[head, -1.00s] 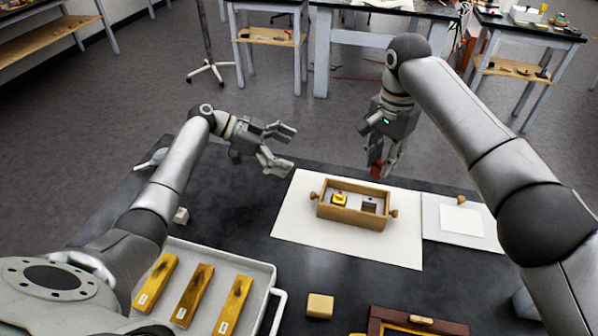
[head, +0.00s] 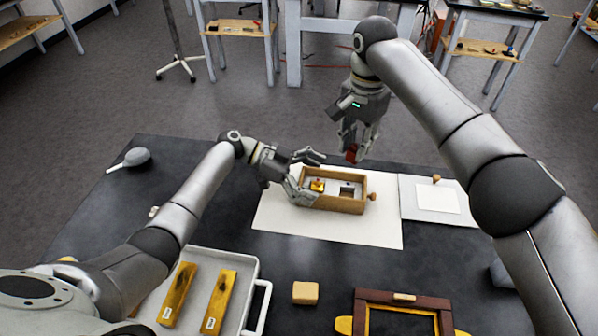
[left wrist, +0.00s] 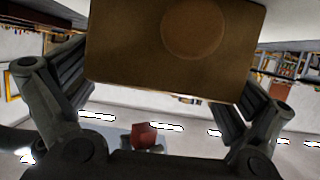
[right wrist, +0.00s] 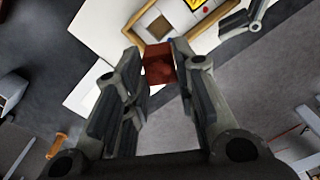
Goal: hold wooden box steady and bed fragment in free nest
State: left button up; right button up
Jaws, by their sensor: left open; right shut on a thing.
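The wooden box (head: 335,205) rests on a white sheet, with a gold piece (head: 317,186) in its left nest and a dark, empty square nest (head: 346,191) to the right. My left gripper (head: 308,178) is open at the box's left end. In the left wrist view the end wall (left wrist: 125,50) with its round knob (left wrist: 195,28) lies between the spread fingers; I cannot tell whether they touch it. My right gripper (head: 356,150) is shut on a small red fragment (right wrist: 158,68), held above and behind the box. The fragment's underside is hidden.
A white sheet (head: 320,233) lies under the box, with a white pad (head: 437,198) to its right. In front are a tray (head: 256,275) with gold-coloured bars, a tan block (head: 305,293) and a dark wooden frame (head: 363,320). A grey bulb blower (head: 137,157) lies far left.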

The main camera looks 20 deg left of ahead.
pick_arm(q)
jog(key=shift+w+d+f, duration=0.1)
jog(key=shift+d+f, duration=0.15)
jog(key=shift+d, duration=0.35)
jog(key=c, duration=1)
